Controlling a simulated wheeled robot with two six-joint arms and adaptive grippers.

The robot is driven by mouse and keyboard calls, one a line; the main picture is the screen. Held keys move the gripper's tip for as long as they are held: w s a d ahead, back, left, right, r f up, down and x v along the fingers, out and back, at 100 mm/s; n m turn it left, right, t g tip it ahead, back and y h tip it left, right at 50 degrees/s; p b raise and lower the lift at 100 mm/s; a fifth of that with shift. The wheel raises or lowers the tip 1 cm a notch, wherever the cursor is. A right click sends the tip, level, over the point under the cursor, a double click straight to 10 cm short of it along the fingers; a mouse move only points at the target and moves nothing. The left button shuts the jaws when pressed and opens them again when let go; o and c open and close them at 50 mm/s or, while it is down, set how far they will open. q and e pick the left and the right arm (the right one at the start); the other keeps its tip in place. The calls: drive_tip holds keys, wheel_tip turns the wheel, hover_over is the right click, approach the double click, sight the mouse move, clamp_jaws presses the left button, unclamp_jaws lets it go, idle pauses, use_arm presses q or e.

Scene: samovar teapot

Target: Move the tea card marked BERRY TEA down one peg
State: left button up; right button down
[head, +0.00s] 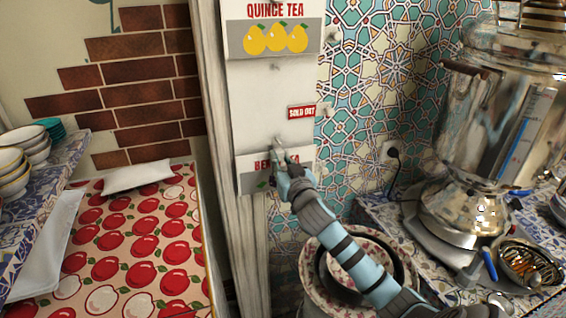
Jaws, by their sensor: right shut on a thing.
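The BERRY TEA card (248,174) is against the white board in the middle of the head view. Its red lettering is partly hidden behind my right gripper (280,160), which is shut on the card at its upper middle. The QUINCE TEA card (271,38), with three yellow quinces, hangs higher on the same board. A bare peg (275,67) shows just below the quince card. What is behind or below the berry card is hidden by the card and my right arm. My left gripper is not in view.
A small red SOLD OUT sign (301,112) hangs at the board's right edge. A large samovar (480,130) stands on the right counter. A round patterned bin (312,268) is below the board. Bowls (14,170) and an apple-print cloth (130,240) are on the left.

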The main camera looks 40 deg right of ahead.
drive_tip(key=shift+r, duration=0.1)
idle(0.3)
drive_tip(key=c, duration=1.4)
unclamp_jaws()
drive_tip(key=shift+o, duration=0.2)
drive_tip(key=shift+s, duration=0.1)
drive_tip(key=v, duration=1.2)
